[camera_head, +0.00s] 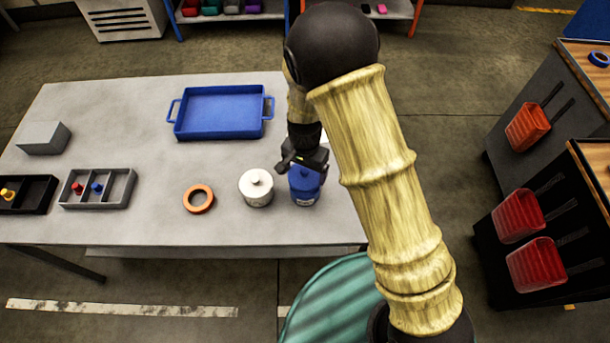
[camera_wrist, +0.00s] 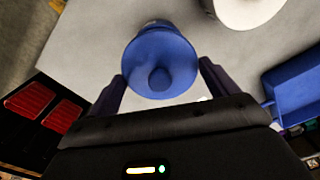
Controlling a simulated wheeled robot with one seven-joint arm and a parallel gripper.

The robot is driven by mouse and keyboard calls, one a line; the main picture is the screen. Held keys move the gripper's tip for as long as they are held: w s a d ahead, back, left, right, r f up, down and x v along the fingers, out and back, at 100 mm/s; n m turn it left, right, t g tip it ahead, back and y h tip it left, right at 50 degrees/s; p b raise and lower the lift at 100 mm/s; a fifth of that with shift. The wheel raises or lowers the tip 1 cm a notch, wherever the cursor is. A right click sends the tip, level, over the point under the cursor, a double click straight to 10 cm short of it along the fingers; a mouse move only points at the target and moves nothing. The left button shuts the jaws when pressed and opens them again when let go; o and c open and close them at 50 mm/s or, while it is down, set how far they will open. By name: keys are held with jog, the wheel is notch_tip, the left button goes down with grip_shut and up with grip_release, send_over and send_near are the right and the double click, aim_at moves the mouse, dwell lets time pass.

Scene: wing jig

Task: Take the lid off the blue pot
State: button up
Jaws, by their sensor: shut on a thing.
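The blue pot (camera_head: 306,196) stands near the front right of the grey table, with a pale label on its side. Its blue lid (camera_wrist: 145,62) has a round knob and fills the middle of the wrist view, with the pot body (camera_wrist: 152,27) behind it. My gripper (camera_head: 304,166) reaches down over the pot from above. In the wrist view its two dark fingers (camera_wrist: 162,72) stand on either side of the lid, shut on it. The gripper partly hides the lid in the head view, and I cannot tell whether the lid is raised off the rim.
A white lidded pot (camera_head: 257,190) stands just left of the blue pot. An orange ring (camera_head: 198,199), a blue tray (camera_head: 221,113), a grey divided box (camera_head: 97,188) and a grey block (camera_head: 43,138) are also on the table. Free tabletop lies around the ring.

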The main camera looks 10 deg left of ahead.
aim_at(306, 170)
notch_tip(306, 170, up, 14)
jog(key=b, duration=0.1)
jog(key=shift+r, duration=0.15)
jog(key=shift+d, duration=0.1)
dwell(0.4)
jog(key=w+d+f+n+p, duration=0.1)
jog(key=w+d+f+p, duration=0.1)
jog(key=d+p, duration=0.3)
jog(key=w+d+f+p, duration=0.2)
jog(key=d+p, duration=0.3)
jog(key=d, duration=0.7)
jog(key=w+d+f+n+p, duration=0.1)
jog(key=w+d+f+p, duration=0.2)
jog(key=d, duration=0.5)
jog(key=shift+d+f+n+p, duration=0.25)
jog(key=shift+f+n+p, duration=0.05)
jog(key=shift+f+p, duration=0.65)
jog(key=shift+w+r, duration=0.1)
jog(key=shift+w, duration=0.05)
